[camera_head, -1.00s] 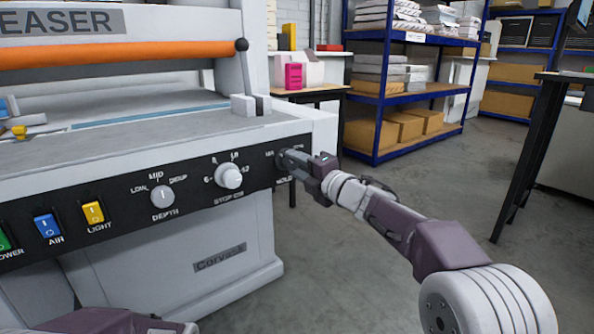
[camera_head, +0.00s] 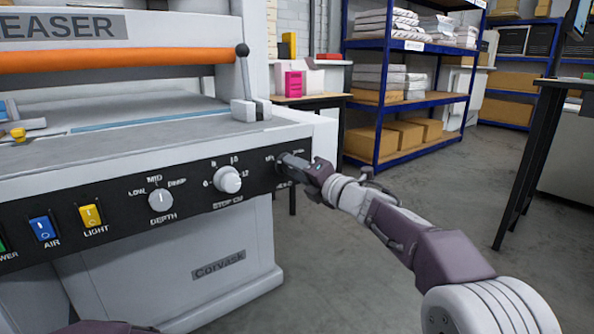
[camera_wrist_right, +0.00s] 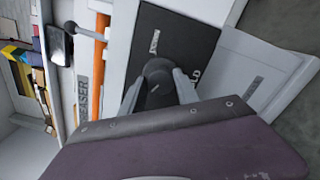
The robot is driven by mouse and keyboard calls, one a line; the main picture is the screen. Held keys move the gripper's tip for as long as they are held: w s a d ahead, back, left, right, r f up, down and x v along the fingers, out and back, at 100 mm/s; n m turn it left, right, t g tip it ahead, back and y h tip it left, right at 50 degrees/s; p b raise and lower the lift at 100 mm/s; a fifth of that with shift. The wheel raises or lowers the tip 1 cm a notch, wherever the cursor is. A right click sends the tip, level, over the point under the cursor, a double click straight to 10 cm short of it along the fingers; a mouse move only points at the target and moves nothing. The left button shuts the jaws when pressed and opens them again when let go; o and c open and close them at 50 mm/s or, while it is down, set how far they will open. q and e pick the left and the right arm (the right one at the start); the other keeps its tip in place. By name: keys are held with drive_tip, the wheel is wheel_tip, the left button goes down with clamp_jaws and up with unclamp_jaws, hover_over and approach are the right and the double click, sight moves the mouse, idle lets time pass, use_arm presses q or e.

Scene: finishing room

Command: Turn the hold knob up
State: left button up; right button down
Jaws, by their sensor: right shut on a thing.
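The hold knob (camera_wrist_right: 158,76) is a dark round knob on the black control panel (camera_head: 120,203) of the creaser. It shows in the right wrist view, between the two grey fingers of my right gripper (camera_wrist_right: 158,88). In the head view my right gripper (camera_head: 284,160) covers the knob at the panel's right end. The gripper is shut on the knob. The printed words around the knob are partly hidden and hard to read. My left gripper is not seen; only a bit of my left arm shows at the bottom left edge.
Left of the hold knob are the white stop knob (camera_head: 228,179), the depth knob (camera_head: 161,200), the yellow light switch (camera_head: 90,215) and the blue air switch (camera_head: 42,229). A blue shelf rack (camera_head: 408,96) stands behind.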

drive_tip(key=shift+f, duration=0.15)
drive_tip(key=c, duration=0.9)
unclamp_jaws()
drive_tip(key=p+v, duration=0.1)
drive_tip(key=v, duration=0.8)
drive_tip(key=shift+p, duration=0.35)
